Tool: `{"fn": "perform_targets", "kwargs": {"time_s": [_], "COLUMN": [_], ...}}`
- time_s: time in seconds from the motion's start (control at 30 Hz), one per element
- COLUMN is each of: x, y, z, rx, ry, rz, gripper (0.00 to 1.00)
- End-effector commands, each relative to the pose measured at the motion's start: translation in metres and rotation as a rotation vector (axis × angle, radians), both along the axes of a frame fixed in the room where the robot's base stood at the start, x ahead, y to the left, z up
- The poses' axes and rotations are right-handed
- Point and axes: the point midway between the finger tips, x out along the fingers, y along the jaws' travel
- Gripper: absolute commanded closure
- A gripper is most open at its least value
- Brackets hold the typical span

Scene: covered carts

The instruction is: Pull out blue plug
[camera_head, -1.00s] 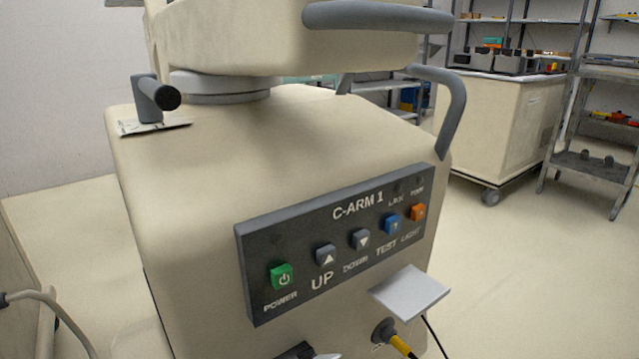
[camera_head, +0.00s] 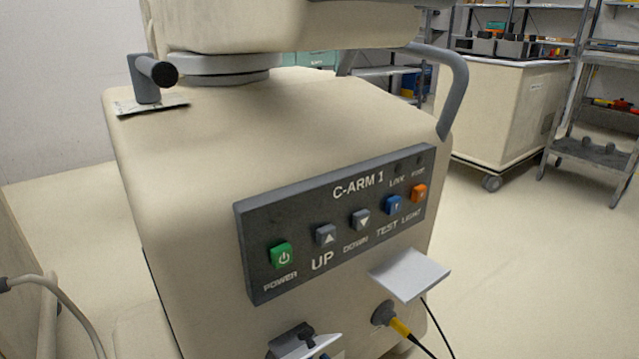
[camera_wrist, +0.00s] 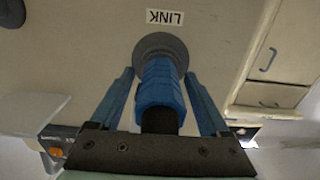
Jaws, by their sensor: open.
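In the wrist view, the blue plug (camera_wrist: 160,88) sits in a round grey socket (camera_wrist: 160,50) on the cream cart face. An upside-down LINK label (camera_wrist: 165,17) is beside the socket. My gripper (camera_wrist: 160,80) is open, with one blue finger on each side of the plug. The fingers reach along the plug's ribbed body towards the socket. A narrow gap shows on the left side; contact on the right is hard to tell. The plug's dark rear end lies in front of my gripper's dark palm. The plug cannot be made out clearly in the head view.
The C-ARM 1 cart (camera_head: 200,180) carries a button panel (camera_head: 340,220). A pale ledge (camera_head: 410,274) juts out below it. A yellow-and-black plug (camera_head: 400,327) with a black cable is near the ledge. A dark, light-flapped part (camera_head: 295,340) shows at the bottom. Clear floor lies right.

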Motion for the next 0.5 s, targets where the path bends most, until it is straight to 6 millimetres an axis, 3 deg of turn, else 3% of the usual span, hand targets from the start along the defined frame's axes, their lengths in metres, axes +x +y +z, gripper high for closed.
{"fn": "perform_targets", "kwargs": {"time_s": [0.03,0.13,0.5], "x": [0.0003,0.0002,0.0001], "y": [0.0083,0.0084,0.0084], "z": [0.0021,0.002,0.0017], "rx": [0.0,0.0,0.0], "ry": [-0.004,-0.004,-0.003], "rz": [0.019,0.019,0.02], "gripper": [0.2,0.22,0.89]}}
